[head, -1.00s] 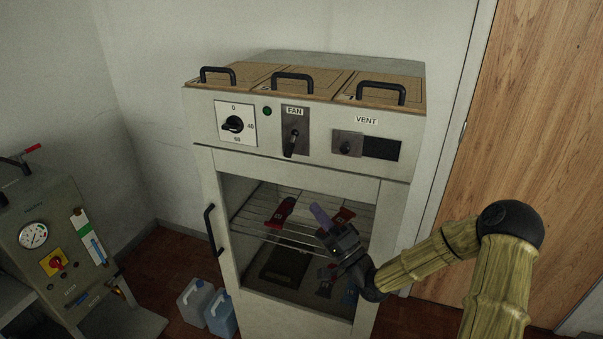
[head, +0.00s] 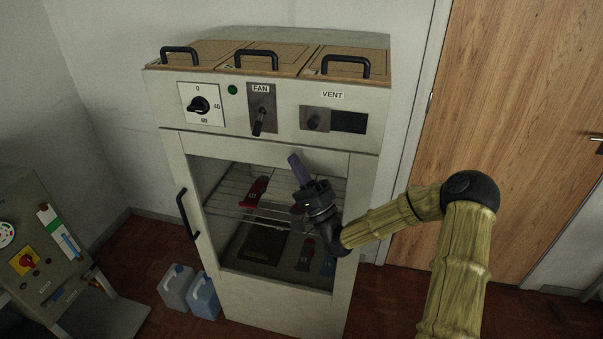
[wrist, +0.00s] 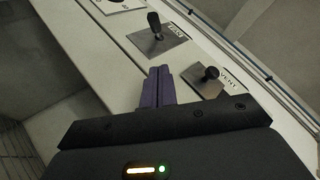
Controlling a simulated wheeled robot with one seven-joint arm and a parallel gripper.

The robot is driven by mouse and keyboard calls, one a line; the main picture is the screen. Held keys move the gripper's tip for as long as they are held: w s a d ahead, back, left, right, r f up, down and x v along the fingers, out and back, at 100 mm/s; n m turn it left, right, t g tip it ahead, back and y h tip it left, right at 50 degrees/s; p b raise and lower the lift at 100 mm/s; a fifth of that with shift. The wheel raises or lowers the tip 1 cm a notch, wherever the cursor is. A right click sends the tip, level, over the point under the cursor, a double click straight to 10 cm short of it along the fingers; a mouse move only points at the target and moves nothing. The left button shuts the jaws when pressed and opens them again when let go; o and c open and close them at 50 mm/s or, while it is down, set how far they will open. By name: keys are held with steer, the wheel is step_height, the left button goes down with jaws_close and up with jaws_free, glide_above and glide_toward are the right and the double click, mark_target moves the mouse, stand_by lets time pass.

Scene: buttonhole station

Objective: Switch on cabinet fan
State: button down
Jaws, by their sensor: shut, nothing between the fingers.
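The cabinet (head: 260,300) stands in the middle of the head view. Its fan switch (head: 259,121) is a black lever on a grey plate marked FAN, pointing downward. The lever also shows in the wrist view (wrist: 155,24), at the top centre. My gripper (head: 295,160) is in front of the cabinet's window, below and right of the fan lever and apart from it. Its purple fingers (wrist: 158,84) are shut with nothing between them. In the wrist view they point towards the panel, between the FAN and VENT plates.
A vent knob (head: 315,124) is right of the fan plate; a dial (head: 199,104) and green lamp (head: 232,90) are left. The door handle (head: 187,214) sticks out at left. Jugs (head: 204,297) stand on the floor beside a grey machine (head: 40,250). A wooden door is at right.

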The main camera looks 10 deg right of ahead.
mark_target(287, 148)
steer(key=p+x, duration=0.1)
steer(key=x, duration=0.4)
steer(key=shift+s+r, duration=0.1)
steer(key=shift+a+r+p, duration=0.2)
steer(key=shift+a+r, duration=0.05)
steer(key=shift+a, duration=0.35)
steer(key=shift+a+r+p, duration=0.25)
steer(key=shift+a, duration=0.35)
steer(key=shift+a+r+p, duration=0.2)
steer(key=shift+a+r, duration=0.1)
steer(key=shift+a, duration=0.25)
